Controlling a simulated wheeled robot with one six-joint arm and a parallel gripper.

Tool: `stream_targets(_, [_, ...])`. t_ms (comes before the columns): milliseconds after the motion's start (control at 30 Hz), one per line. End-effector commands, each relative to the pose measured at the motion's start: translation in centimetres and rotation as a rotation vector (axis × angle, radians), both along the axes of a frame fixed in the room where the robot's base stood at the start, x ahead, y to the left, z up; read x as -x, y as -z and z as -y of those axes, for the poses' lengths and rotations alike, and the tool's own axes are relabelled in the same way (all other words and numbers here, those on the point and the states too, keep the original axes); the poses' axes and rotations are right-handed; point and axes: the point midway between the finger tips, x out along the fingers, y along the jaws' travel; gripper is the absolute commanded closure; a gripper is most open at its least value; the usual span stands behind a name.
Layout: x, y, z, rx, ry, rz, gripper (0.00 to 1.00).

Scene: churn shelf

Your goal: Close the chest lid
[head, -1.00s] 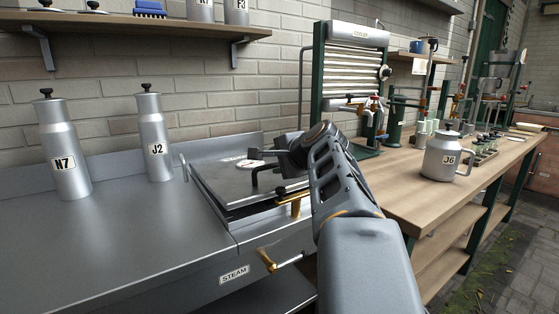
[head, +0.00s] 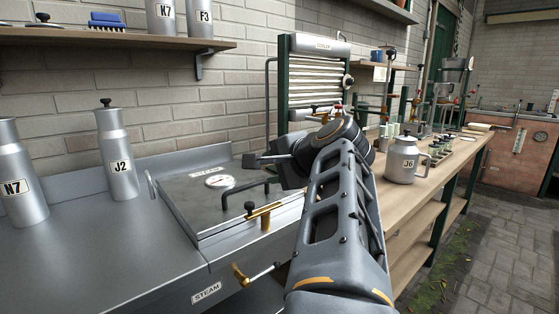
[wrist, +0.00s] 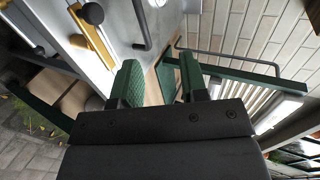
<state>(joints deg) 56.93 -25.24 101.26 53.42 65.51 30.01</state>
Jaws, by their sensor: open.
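The steel chest lid (head: 190,207) lies about flat on the chest in the head view. It has a round dial (head: 219,181) and a black bar handle (head: 245,188). A thin dark line shows along its front edge; I cannot tell whether it is fully seated. A brass latch (head: 264,214) with a black knob is at the front. My gripper (head: 268,156) is open and empty above the lid's back right side. In the wrist view the green-padded fingers (wrist: 160,75) are apart with nothing between them; the lid and the brass latch (wrist: 92,35) show beyond.
Milk churns J2 (head: 117,160) and N7 (head: 20,180) stand on the steel counter left of the chest. A can J6 (head: 405,162) stands on the wooden bench to the right. The ribbed cooler (head: 318,80) rises behind my gripper. The counter's front left is clear.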

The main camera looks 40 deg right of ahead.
Motion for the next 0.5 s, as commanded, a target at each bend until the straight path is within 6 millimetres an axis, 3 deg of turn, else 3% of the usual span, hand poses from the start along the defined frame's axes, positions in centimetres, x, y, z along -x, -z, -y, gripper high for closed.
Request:
stream_targets(200, [1.5, -0.7, -0.1, 0.0, 0.001, 0.0, 0.6])
stream_targets(500, [1.7, -0.7, -0.1, 0.0, -0.001, -0.001, 0.6])
